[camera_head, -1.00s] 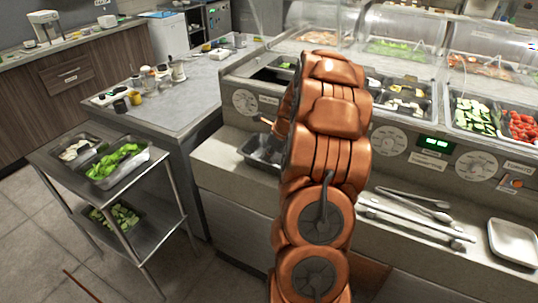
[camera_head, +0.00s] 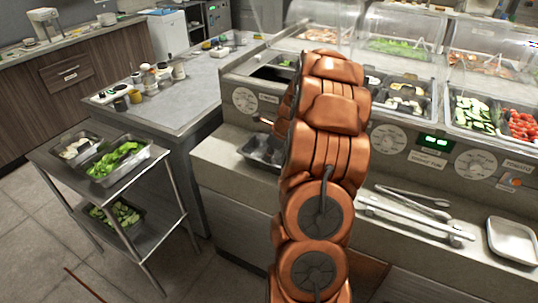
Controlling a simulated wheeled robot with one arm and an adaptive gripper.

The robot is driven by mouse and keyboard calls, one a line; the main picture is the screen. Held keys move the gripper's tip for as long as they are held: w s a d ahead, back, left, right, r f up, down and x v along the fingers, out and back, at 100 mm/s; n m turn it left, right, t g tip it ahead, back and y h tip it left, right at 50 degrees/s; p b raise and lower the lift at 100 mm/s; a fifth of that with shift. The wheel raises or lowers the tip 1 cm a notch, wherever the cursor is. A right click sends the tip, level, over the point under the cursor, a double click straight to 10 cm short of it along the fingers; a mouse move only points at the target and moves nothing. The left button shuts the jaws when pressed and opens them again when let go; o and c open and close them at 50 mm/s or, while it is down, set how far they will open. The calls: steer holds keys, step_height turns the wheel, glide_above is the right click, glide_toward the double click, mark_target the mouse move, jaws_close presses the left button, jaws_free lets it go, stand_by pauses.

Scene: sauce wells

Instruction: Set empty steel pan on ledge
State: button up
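A steel pan (camera_head: 258,152) shows at the left of my arm, at the ledge (camera_head: 218,156) along the front of the sauce counter. Its inside looks dark and empty, and my arm hides its right part. From this view I cannot tell whether it rests fully on the ledge. My gripper is mostly hidden behind my copper arm. Only a small copper piece (camera_head: 266,121) sticks out to the left of the arm, above the pan, and may be part of the gripper. Whether the fingers are open or touch the pan is hidden.
Tongs (camera_head: 412,197) and a rail (camera_head: 415,219) lie on the ledge at the right, beside a white tray (camera_head: 513,241). A steel cart (camera_head: 150,199) with filled pans stands at the left. Food wells (camera_head: 405,99) line the counter above. The ledge left of the pan is clear.

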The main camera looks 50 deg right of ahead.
steer(key=o, duration=0.4)
steer(key=v, duration=1.2)
stand_by(0.3)
